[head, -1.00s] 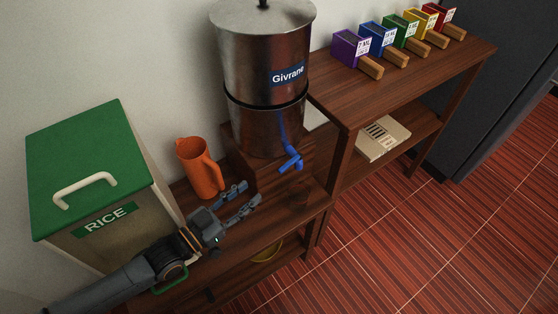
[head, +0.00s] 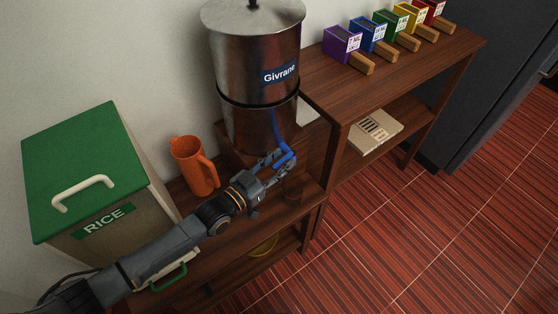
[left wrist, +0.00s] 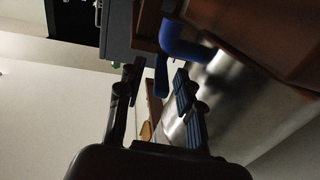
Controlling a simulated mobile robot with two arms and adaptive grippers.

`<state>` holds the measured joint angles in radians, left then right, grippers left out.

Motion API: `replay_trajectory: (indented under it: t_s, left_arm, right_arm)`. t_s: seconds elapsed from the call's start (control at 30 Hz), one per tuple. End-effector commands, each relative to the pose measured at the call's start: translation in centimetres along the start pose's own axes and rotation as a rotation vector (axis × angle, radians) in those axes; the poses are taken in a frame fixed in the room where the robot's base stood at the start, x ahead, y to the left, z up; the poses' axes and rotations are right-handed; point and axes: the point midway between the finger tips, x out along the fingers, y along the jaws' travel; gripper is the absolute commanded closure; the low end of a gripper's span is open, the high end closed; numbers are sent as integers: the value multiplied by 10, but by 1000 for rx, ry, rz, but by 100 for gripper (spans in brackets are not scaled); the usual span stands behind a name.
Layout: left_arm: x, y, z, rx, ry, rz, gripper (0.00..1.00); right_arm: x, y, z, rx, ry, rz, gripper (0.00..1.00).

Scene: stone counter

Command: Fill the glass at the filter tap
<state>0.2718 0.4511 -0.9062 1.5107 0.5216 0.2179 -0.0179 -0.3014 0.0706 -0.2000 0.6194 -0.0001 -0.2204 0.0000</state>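The steel water filter (head: 262,85), labelled Givrane, stands on a wooden block with a blue tap (head: 286,156) low on its front. My left gripper (head: 277,162) is at the tap. In the left wrist view its two fingers (left wrist: 156,88) are apart, and the blue tap (left wrist: 180,45) shows beyond, with its lever reaching down into the gap between them. I cannot tell whether a finger touches it. A faint, see-through shape that looks like the glass (head: 293,188) is just below the tap, partly behind the gripper; its contents cannot be told. My right gripper is not in view.
An orange pitcher (head: 195,168) stands left of the filter, close behind my left arm. A green-lidded rice bin (head: 85,165) is farther left. Several coloured boxes with wooden handles (head: 370,38) line the right shelf. The tiled floor in front is clear.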

Motion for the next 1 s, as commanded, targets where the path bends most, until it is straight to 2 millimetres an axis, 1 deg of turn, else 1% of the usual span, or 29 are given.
replay_trajectory:
  t_s: [0.1, 0.13, 0.3, 0.63, 0.83, 1.0]
  left_arm:
    - [0, 0, 0, 0, 0, 0, 64]
    - [0, 0, 0, 0, 0, 0, 66]
    - [0, 0, 0, 0, 0, 0, 100]
    - [0, 1, -1, -1, 2, -6, 100]
    - [1, 8, -6, -9, 6, -88, 100]
    - [2, 10, -5, -6, 6, -168, 100]
  right_arm:
    - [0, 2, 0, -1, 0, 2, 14]
    - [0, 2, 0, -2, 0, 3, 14]
    - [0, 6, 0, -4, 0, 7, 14]
    - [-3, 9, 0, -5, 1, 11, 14]
    - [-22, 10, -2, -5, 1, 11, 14]
    - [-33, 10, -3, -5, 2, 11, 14]
